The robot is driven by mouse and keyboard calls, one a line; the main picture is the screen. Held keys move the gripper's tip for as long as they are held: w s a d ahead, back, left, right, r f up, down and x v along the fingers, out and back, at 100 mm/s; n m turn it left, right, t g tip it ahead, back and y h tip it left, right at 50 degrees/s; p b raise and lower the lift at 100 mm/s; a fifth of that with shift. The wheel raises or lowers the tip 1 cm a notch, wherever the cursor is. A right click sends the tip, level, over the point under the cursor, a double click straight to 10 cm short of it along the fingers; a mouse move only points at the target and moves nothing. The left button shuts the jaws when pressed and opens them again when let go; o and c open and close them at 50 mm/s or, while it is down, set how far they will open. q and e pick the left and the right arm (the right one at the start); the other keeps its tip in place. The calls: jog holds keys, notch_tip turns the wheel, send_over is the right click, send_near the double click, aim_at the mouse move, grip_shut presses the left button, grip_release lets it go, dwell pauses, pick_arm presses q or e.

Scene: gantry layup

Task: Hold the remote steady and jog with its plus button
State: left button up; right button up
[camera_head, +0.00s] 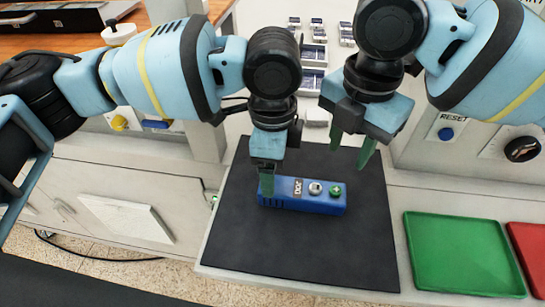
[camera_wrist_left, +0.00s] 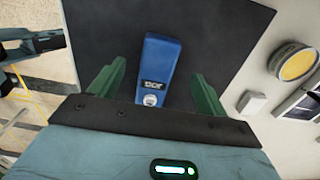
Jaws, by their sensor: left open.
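The blue remote (camera_head: 300,203) lies flat on the dark mat (camera_head: 300,245). It carries a label reading JOG, a round silver-grey button (camera_head: 315,188) and a green button (camera_head: 335,191) near its right end; the symbols are too small to read surely. My left gripper (camera_head: 267,186) is down at the remote's left end. In the left wrist view its green fingers stand apart on either side of the remote (camera_wrist_left: 160,68), with gaps showing. My right gripper (camera_head: 351,150) is open and empty, its fingertips pointing down behind and above the remote's right end.
A green tray (camera_head: 462,255) and a red tray (camera_head: 527,245) lie to the right of the mat. A panel with a blue RESET button (camera_head: 446,133) and a black knob (camera_head: 522,149) stands behind them. The front of the mat is clear.

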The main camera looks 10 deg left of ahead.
aim_at(292, 192)
pick_arm(q)
jog(key=shift+f, duration=3.55)
jog(key=shift+c, duration=0.2)
jog(key=c, duration=1.2)
pick_arm(e)
grip_shut()
